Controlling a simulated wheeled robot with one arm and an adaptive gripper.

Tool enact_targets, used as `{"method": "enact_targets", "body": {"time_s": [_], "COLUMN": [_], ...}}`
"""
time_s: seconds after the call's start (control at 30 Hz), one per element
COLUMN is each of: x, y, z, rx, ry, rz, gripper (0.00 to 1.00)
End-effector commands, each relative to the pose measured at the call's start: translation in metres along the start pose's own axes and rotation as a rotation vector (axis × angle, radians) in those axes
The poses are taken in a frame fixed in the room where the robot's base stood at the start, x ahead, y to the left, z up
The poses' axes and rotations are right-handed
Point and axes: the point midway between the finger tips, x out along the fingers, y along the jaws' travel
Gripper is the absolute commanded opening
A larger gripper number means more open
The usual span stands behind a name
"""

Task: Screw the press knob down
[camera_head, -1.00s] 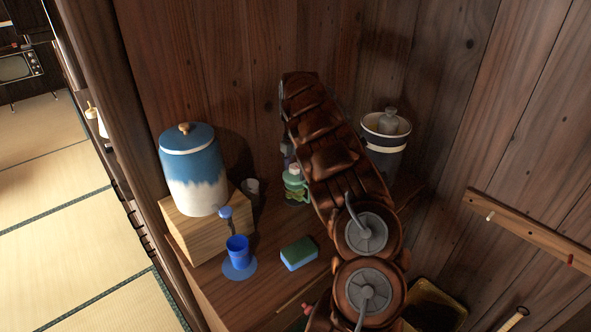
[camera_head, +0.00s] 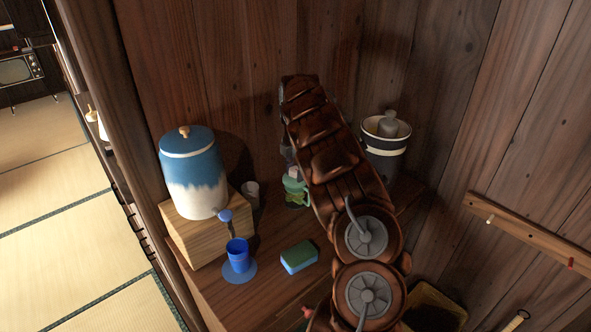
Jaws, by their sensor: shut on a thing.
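A small green press (camera_head: 295,192) stands on the wooden counter, partly hidden behind my brown arm. Its pale knob (camera_head: 294,172) shows on top. My gripper (camera_head: 288,155) is mostly hidden behind the arm; only a small greyish part shows just above the knob. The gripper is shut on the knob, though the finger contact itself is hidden.
Left of the press are a grey cup (camera_head: 250,194), a blue-and-white lidded jar (camera_head: 193,180) on a wooden box (camera_head: 205,240), a blue cup (camera_head: 238,256) and a green-blue sponge (camera_head: 299,257). Wooden walls enclose the corner.

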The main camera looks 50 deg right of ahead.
Motion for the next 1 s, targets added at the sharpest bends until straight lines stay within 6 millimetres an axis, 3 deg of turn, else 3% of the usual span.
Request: {"method": "enact_targets", "body": {"time_s": [1.0], "x": [0.0101], "y": [-0.0024], "z": [-0.0031], "rx": [-0.001], "ry": [0.011], "rz": [-0.012], "gripper": [0.24]}}
